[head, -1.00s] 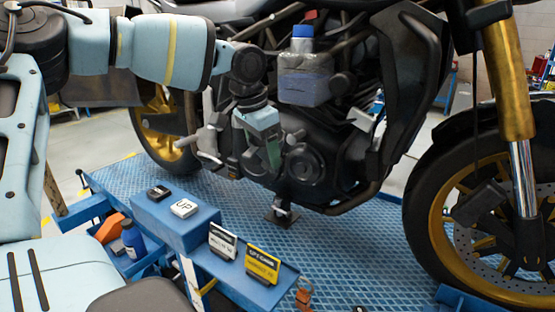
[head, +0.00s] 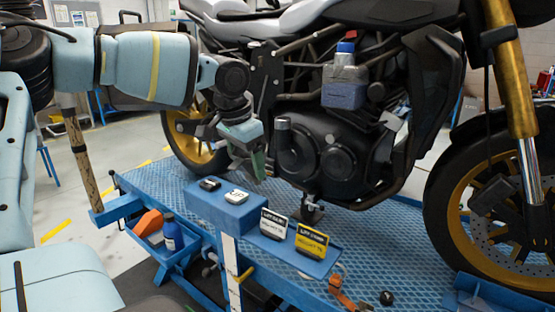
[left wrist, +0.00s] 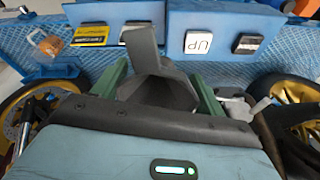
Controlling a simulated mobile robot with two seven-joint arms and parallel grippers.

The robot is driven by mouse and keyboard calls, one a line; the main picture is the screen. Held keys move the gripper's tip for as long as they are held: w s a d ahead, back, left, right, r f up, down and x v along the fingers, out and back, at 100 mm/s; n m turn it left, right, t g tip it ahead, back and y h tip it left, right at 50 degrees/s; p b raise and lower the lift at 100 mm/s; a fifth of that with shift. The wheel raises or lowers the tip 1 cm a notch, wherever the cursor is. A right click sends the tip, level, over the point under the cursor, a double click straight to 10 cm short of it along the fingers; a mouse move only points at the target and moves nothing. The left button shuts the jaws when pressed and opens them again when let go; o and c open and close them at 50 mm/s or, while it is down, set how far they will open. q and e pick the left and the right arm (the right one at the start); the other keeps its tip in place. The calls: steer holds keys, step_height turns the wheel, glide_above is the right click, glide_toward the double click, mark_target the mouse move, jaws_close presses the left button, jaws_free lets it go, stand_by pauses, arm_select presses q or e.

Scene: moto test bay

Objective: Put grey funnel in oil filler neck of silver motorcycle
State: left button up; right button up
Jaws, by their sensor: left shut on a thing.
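The motorcycle (head: 330,22) stands on a blue platform, with its dark engine (head: 340,165) facing me. My left gripper (head: 258,165) is beside the engine's left part, its green fingers pointing down. It is shut on the dark grey funnel (left wrist: 158,92), which sits between the green fingers in the left wrist view. I cannot make out the oil filler neck clearly. My right gripper is not in view.
A blue box (head: 225,208) with black and white buttons stands below my gripper. White (head: 273,224) and yellow (head: 311,241) cards stand to its right. A blue-capped container (head: 344,88) is at the engine's upper part. A low tray (head: 150,255) holds a blue bottle (head: 172,233).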

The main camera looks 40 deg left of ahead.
arm_select(q)
steer(key=s+a+f+n, duration=0.3)
steer(key=s+a, duration=0.2)
steer(key=s, duration=0.1)
steer(key=shift+s+d+f+n, duration=0.95)
steer(key=shift+d+f, duration=1.5)
steer(key=shift+f, duration=0.5)
steer(key=d+r+m, duration=0.2)
steer(key=d, duration=1.1)
steer(key=d+r+m, duration=0.2)
steer(key=d+r, duration=0.1)
steer(key=d, duration=1.1)
step_height(320, 180, down, 20)
steer(key=w+g+b, duration=0.2)
steer(key=b, duration=0.8)
steer(key=shift+a+g, duration=0.25)
steer(key=shift+g, duration=0.15)
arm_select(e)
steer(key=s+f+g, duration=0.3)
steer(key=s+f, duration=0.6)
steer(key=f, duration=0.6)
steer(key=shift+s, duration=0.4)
